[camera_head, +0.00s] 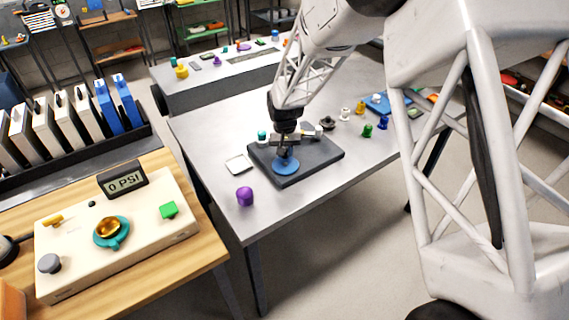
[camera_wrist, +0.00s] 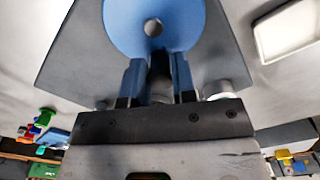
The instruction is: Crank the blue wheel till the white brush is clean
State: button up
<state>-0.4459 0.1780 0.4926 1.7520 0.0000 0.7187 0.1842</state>
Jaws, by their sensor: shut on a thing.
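The blue wheel (camera_head: 287,166) lies on a dark grey base plate (camera_head: 322,160) on the metal table. In the wrist view the wheel (camera_wrist: 178,22) shows as a blue disc with a small round hub. My gripper (camera_head: 285,149) is over the wheel. In the wrist view its two fingers (camera_wrist: 158,75) are closed around a short dark upright piece by the wheel's rim, apparently its handle. A pale grey-white piece (camera_head: 311,130) is behind the gripper on the plate; I cannot tell whether it is the white brush. The brush's bristles and any dirt cannot be made out.
A white square dish (camera_head: 238,164) and a purple piece (camera_head: 245,197) are left of the plate. Several small coloured pieces, including a green one (camera_head: 367,131), stand to its right. A cream control box (camera_head: 150,250) reading 0 PSI is on the wooden bench.

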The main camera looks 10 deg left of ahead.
aim_at(276, 162)
jog(key=shift+s+a, duration=0.3)
jog(key=shift+a, duration=0.35)
jog(key=shift+s+a+r, duration=0.1)
jog(key=shift+s+a, duration=0.3)
dwell(0.4)
jog(key=shift+s+a+r, duration=0.1)
jog(key=shift+s+a, duration=0.15)
jog(key=shift+s, duration=0.3)
